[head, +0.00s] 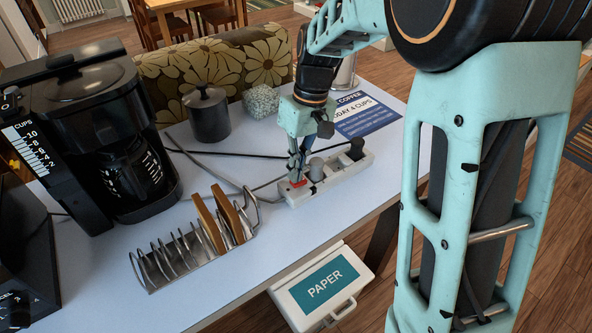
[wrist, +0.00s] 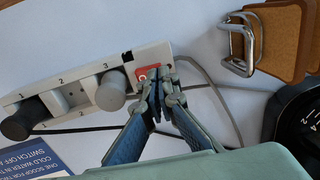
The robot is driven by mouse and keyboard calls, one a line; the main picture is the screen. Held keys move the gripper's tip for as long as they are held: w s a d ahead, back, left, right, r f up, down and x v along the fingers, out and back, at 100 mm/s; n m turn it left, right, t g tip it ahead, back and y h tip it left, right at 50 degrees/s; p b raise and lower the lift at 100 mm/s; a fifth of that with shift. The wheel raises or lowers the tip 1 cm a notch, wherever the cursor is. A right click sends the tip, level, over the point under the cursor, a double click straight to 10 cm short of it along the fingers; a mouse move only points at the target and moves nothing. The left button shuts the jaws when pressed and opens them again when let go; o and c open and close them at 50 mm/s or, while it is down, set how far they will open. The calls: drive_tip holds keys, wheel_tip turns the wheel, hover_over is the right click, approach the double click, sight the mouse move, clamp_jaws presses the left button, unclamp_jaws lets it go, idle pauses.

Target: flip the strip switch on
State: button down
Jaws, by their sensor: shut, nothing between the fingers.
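The white power strip (head: 331,178) lies on the white table, and it also shows in the wrist view (wrist: 60,98). Its red switch (wrist: 146,76) is at the end nearest the toast rack, with a pale round mark on the visible part. In the head view the red switch (head: 297,183) shows just under my fingertips. My gripper (head: 296,176) is shut and empty, pointing down at the switch. In the wrist view my gripper's fingertips (wrist: 158,86) cover part of the switch. I cannot tell whether they touch it or which way the rocker is tilted.
A grey plug (wrist: 110,92) stands in the strip close to my fingers, and a black plug (wrist: 22,120) is farther along. A toast rack (head: 168,263), coffee maker (head: 110,130), dark canister (head: 207,115) and blue coffee sheet (head: 365,113) are around. Cables run behind the strip.

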drive_tip(key=shift+f, duration=0.15)
drive_tip(key=shift+s+a+f+t+h+b, duration=0.25)
drive_tip(key=shift+f+t+h+b, duration=0.15)
drive_tip(key=shift+h, duration=0.2)
drive_tip(key=shift+w, duration=0.1)
drive_tip(key=shift+d, duration=0.15)
drive_tip(key=shift+w+d+r+p, duration=0.15)
drive_tip(key=shift+w+d+p, duration=0.2)
drive_tip(key=shift+w+d, duration=0.15)
wheel_tip(320, 180, up, 14)
drive_tip(key=p, duration=0.3)
drive_tip(key=shift+d, duration=0.2)
drive_tip(key=shift+w, duration=0.1)
idle(0.4)
